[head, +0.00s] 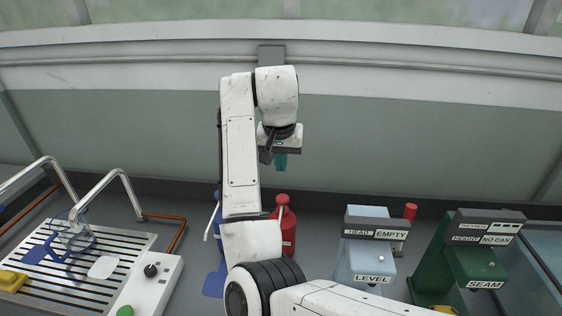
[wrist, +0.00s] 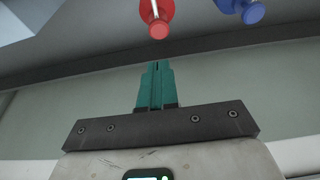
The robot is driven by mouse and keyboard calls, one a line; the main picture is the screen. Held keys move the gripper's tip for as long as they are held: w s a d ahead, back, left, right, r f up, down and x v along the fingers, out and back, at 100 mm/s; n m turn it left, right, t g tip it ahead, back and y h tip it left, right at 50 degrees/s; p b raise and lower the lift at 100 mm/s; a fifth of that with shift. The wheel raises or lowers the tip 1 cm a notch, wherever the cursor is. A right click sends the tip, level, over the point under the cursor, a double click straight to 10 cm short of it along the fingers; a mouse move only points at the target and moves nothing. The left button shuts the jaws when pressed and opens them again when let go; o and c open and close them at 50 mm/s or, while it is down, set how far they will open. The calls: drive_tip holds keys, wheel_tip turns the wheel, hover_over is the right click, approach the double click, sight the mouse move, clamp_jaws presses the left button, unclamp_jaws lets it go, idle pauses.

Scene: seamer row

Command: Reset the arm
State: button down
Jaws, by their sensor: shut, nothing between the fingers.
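My arm rises from the bottom of the head view and bends over near the back wall. My gripper (head: 281,162) hangs from its end with teal fingers pointing down, above the counter. In the wrist view the two fingers (wrist: 157,66) lie together, shut, with nothing between them. No object touches the gripper in either view.
A red bottle (head: 287,225) and a partly hidden blue bottle (head: 217,222) stand behind my arm. Right are the pale blue LEVEL machine (head: 362,262) and green SEAM machine (head: 432,265). Left is a slatted drain tray (head: 40,285) with curved metal pipes and a white control box (head: 150,285).

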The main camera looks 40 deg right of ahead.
idle(0.4)
drive_tip(key=s+a+f+n+t+h, duration=0.1)
drive_tip(key=s+a+f+n, duration=0.15)
drive_tip(key=s+f, duration=0.4)
drive_tip(key=s+a+f+n+t, duration=0.1)
drive_tip(key=s+f+n, duration=0.2)
drive_tip(key=f, duration=0.6)
drive_tip(key=s+a+f+n+t+y, duration=0.1)
drive_tip(key=s+a+f+n+y, duration=0.5)
drive_tip(key=s+a, duration=0.7)
drive_tip(key=s+f+g+h+b, duration=0.1)
drive_tip(key=s+f, duration=0.2)
drive_tip(key=s+d+f+m+g+b, duration=0.1)
drive_tip(key=s+f, duration=0.2)
drive_tip(key=s, duration=0.1)
drive_tip(key=s+f+m+g+h+b, duration=0.1)
drive_tip(key=s+f+g, duration=0.1)
drive_tip(key=s+f, duration=0.1)
drive_tip(key=shift+s+d+f+h, duration=0.15)
drive_tip(key=shift+s+f+h, duration=0.15)
drive_tip(key=shift+f, duration=0.3)
